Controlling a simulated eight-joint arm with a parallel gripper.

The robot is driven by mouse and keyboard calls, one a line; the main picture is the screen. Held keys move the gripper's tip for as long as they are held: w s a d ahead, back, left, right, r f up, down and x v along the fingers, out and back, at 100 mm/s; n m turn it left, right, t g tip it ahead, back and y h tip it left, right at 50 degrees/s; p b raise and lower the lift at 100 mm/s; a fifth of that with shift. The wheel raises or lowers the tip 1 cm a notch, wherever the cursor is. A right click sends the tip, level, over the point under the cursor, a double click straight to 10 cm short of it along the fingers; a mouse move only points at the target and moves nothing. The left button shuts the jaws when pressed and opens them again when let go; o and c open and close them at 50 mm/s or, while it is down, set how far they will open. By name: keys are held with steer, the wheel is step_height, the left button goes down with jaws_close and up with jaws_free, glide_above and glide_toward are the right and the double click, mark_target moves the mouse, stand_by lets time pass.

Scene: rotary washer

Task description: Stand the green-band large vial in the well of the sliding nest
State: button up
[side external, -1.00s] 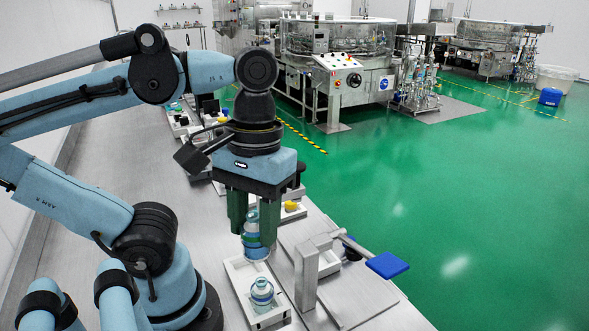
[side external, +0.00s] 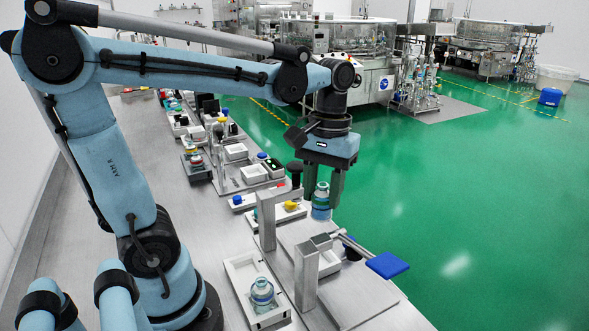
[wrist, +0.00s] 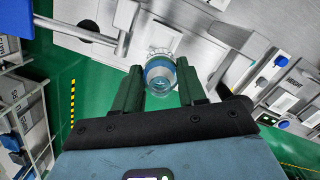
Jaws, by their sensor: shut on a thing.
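My gripper (side external: 322,202) points down, its green fingers shut on a clear, blue-tinted large vial (side external: 321,208). The vial hangs upright beyond the near metal post, by the far right edge of the bench in the side view. In the wrist view the vial (wrist: 160,74) sits between both fingertips; its green band cannot be made out now. The metal fixture has a flat plate (side external: 352,296), upright brackets (side external: 306,275) and a blue paddle handle (side external: 388,265). A pale block (side external: 329,262) sits behind the near bracket; I cannot tell whether it is the sliding nest, and no well shows clearly.
A similar vial (side external: 262,292) stands in a white tray (side external: 238,272) at the front. A second bracket (side external: 266,222) rises close to the held vial. Trays and small parts (side external: 235,152) line the bench behind. Green floor lies to the right.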

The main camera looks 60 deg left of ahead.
glide_toward(330, 254)
steer(key=shift+s+d+f, duration=0.1)
steer(key=shift+s+f, duration=0.5)
steer(key=shift+f, duration=0.25)
steer(key=shift+s+d+f, duration=0.1)
steer(key=shift+s+f, duration=0.5)
steer(key=shift+f, duration=0.25)
steer(key=shift+s+f, duration=0.6)
steer(key=shift+f, duration=0.25)
steer(key=shift+f, duration=0.15)
steer(key=o, duration=1.1)
steer(key=shift+c, duration=0.2)
steer(key=r, duration=0.8)
steer(key=w+r, duration=0.1)
steer(key=r, duration=0.3)
steer(key=shift+w+a+r, duration=0.1)
steer(key=shift+a+r, duration=0.05)
steer(key=shift+a, duration=0.25)
steer(key=shift+s+d+f, duration=0.15)
steer(key=shift+s+f, duration=0.05)
steer(key=shift+f, duration=1.85)
steer(key=shift+s+d+f, duration=0.1)
steer(key=shift+s+f, duration=0.1)
steer(key=shift+f, duration=1.85)
steer(key=shift+s+d+f, duration=0.15)
steer(key=shift+s+f, duration=0.05)
steer(key=shift+f, duration=1.85)
